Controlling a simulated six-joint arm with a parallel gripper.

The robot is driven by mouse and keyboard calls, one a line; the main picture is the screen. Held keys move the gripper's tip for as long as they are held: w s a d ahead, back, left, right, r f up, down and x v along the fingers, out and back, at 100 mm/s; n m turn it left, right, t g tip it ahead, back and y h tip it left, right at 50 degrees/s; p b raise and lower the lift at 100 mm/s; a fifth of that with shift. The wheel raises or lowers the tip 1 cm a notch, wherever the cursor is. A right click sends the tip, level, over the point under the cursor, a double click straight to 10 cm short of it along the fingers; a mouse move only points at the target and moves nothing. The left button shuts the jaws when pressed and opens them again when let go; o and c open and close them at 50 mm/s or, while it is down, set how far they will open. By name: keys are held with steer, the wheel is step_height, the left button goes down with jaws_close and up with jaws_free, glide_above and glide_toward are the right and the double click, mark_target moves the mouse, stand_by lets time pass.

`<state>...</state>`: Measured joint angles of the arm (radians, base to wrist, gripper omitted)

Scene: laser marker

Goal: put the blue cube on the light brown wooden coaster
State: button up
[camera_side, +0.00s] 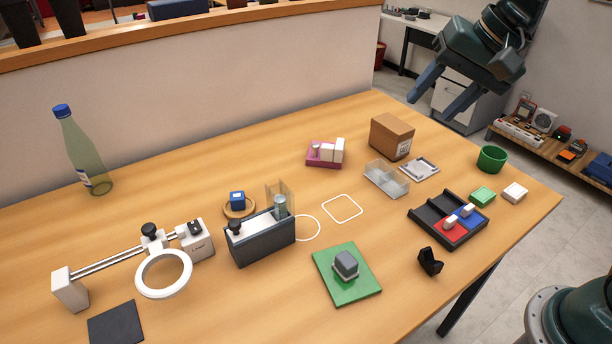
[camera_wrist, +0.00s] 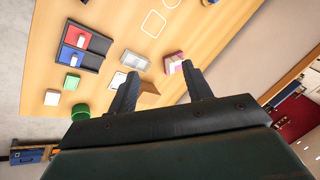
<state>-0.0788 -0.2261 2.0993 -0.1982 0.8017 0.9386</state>
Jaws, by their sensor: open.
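The blue cube (camera_side: 237,198), with a small pale mark on its front, rests on the light brown wooden coaster (camera_side: 228,212) in the side view. The coaster's rim shows around the cube; the dark device in front hides part of its front right. My gripper (camera_side: 431,108) is raised high at the upper right, far from the cube. Its fingers are apart with nothing between them, as the wrist view (camera_wrist: 158,70) also shows.
A dark grey and white device (camera_side: 262,240) with a clear guard stands right in front of the coaster. A magnifier ring on a rail (camera_side: 164,273) is at the left, a bottle (camera_side: 85,150) behind it. A brown box (camera_side: 391,137) stands below my gripper.

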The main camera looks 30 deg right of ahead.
steer(key=s+d+f+n+h, duration=0.1)
steer(key=s+d+f+n, duration=0.1)
steer(key=s, duration=0.6)
steer(key=s+d+f+n+h, duration=0.1)
steer(key=s+d+n, duration=0.3)
steer(key=s, duration=0.3)
steer(key=shift+s+d+f+n+t, duration=0.3)
steer(key=shift+s+f+n, duration=0.1)
steer(key=shift+n, duration=0.5)
